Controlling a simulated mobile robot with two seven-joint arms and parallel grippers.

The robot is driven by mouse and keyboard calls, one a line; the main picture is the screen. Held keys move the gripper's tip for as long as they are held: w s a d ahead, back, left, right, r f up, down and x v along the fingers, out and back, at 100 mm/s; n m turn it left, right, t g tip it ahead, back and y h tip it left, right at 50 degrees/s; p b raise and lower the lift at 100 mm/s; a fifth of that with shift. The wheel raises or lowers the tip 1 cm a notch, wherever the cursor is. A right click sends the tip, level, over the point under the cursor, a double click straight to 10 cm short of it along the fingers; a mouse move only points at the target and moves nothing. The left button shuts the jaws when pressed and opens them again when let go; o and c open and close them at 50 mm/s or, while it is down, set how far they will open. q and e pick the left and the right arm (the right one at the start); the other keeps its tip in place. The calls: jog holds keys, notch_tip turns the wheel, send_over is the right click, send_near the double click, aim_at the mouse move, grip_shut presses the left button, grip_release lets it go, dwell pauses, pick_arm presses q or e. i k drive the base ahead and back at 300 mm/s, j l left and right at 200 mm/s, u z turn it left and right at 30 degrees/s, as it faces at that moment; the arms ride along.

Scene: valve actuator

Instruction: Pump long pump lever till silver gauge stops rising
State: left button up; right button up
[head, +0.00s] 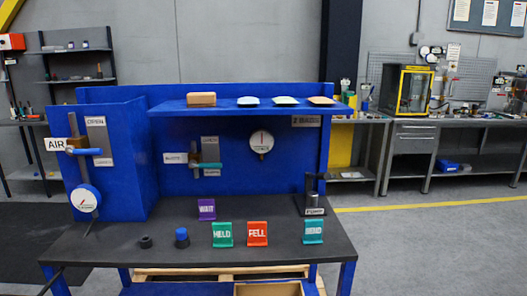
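A small dark pump (314,190) with a silver-grey body and a label at its foot stands at the right end of the bench's dark top. A dark upright part rises from it; I cannot make out a long lever clearly. A second white gauge (85,198) is on the left blue box, with a dark stem below. I cannot tell which gauge is silver. Neither of my grippers shows.
Purple (207,209), green (222,235), orange (257,233) and teal (313,232) sign stands are on the bench top (170,262). A black ring (145,242) and a blue-topped knob (182,238) sit at front left. A blue-handled valve (88,151) is at the left.

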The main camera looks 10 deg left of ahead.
aim_at(327, 177)
jog(key=i+l, duration=1.1)
jog(key=l, duration=0.25)
jog(key=u, duration=1.35)
